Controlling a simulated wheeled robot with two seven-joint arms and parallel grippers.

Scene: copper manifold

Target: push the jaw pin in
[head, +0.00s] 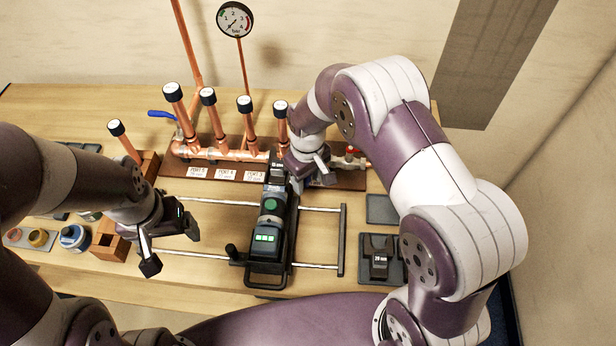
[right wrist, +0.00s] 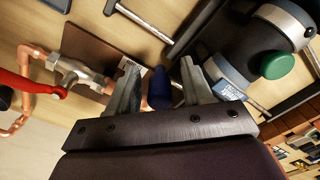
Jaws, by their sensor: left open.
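The black press tool (head: 268,232) lies on a rail frame, its jaw end (head: 277,172) toward the copper manifold. Its green button shows in the right wrist view on the tool (right wrist: 262,45). My right gripper (head: 318,170) is beside the jaw end, on its right. In the right wrist view its fingers (right wrist: 160,88) are apart, with a dark blue rounded piece (right wrist: 158,86) between or beyond them; I cannot tell whether this is the jaw pin or whether they touch it. My left gripper (head: 170,247) is open and empty, left of the tool.
The copper manifold (head: 232,155) with black-capped pipes stands behind the tool on a brown board. A gauge (head: 235,19) rises above it. A tray (head: 397,280) holds a jaw marked 20 mm at right. A wooden block (head: 108,243) and small jars (head: 73,237) are at left.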

